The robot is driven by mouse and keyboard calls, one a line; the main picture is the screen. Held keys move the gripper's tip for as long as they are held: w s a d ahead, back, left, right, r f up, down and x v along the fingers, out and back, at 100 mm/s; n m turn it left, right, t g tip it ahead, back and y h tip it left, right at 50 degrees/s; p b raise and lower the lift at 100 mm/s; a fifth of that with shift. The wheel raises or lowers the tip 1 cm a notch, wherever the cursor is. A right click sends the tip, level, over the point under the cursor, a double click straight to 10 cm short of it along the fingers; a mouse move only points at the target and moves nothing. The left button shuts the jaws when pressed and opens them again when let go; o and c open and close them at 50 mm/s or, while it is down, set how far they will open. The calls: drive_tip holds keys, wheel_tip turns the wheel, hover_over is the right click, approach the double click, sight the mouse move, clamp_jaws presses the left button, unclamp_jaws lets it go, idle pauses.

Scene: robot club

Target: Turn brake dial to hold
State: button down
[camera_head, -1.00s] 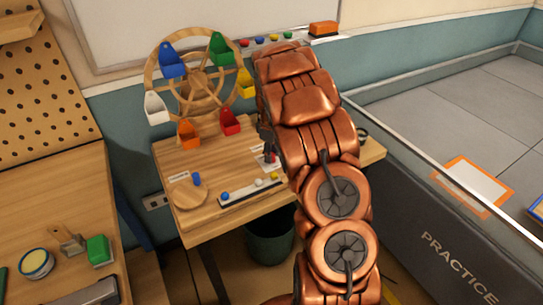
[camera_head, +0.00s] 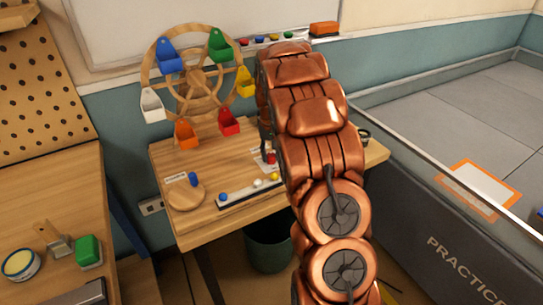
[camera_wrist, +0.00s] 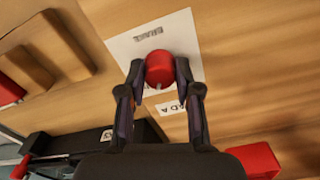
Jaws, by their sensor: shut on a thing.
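The brake dial (camera_wrist: 159,68) is a round red knob on a white plate (camera_wrist: 128,48) marked BRAKE, which reads upside down in the wrist view. My gripper (camera_wrist: 160,73) is shut on the dial, one finger on each side. A small white mark shows on the dial's edge toward my palm. I cannot make out a hold mark. In the head view the red dial (camera_head: 271,158) shows at the left edge of my arm, which hides much of the plate and my fingers.
A wooden wheel (camera_head: 199,82) with several coloured buckets stands at the back of the wooden table (camera_head: 225,222). A rail with coloured balls (camera_head: 249,193) and a round disc with a blue peg (camera_head: 193,179) lie left of the dial. A low-walled practice area (camera_head: 450,130) is at right.

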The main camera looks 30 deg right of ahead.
sight(271, 155)
drive_tip(key=shift+m, duration=0.6)
drive_tip(key=c, duration=0.8)
unclamp_jaws()
wheel_tip(271, 155, up, 12)
idle(0.6)
